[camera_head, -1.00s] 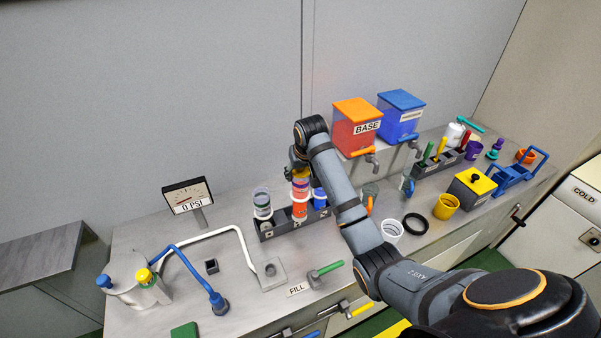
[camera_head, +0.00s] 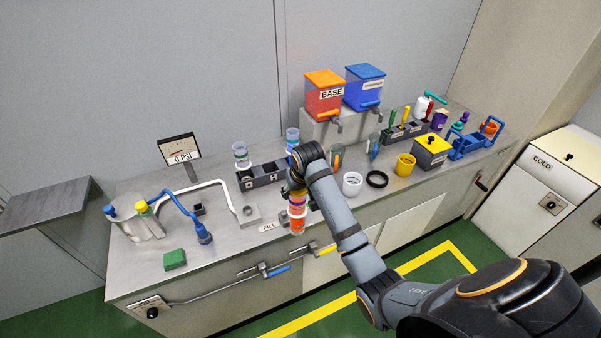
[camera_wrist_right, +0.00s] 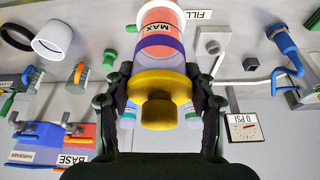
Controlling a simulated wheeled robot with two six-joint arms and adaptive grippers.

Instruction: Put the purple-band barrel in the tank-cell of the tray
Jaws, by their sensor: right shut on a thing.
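The purple-band barrel (camera_head: 298,212) has orange contents and a yellow cap. My right gripper (camera_head: 296,189) is shut on it near its top and holds it roughly upright, over the bench's front edge by the FILL label. In the right wrist view the barrel (camera_wrist_right: 162,46) shows its purple band, MAX label and yellow cap between the fingers. A dark tray (camera_head: 262,179) with marked cells stands behind it. My left gripper is out of view.
A metal fill block (camera_head: 249,214) with a white pipe is left of the held barrel. A white ring (camera_head: 352,184), black ring (camera_head: 377,179) and yellow cup (camera_head: 404,165) lie to the right. The pressure gauge (camera_head: 180,149) stands behind. A green block (camera_head: 174,259) lies front left.

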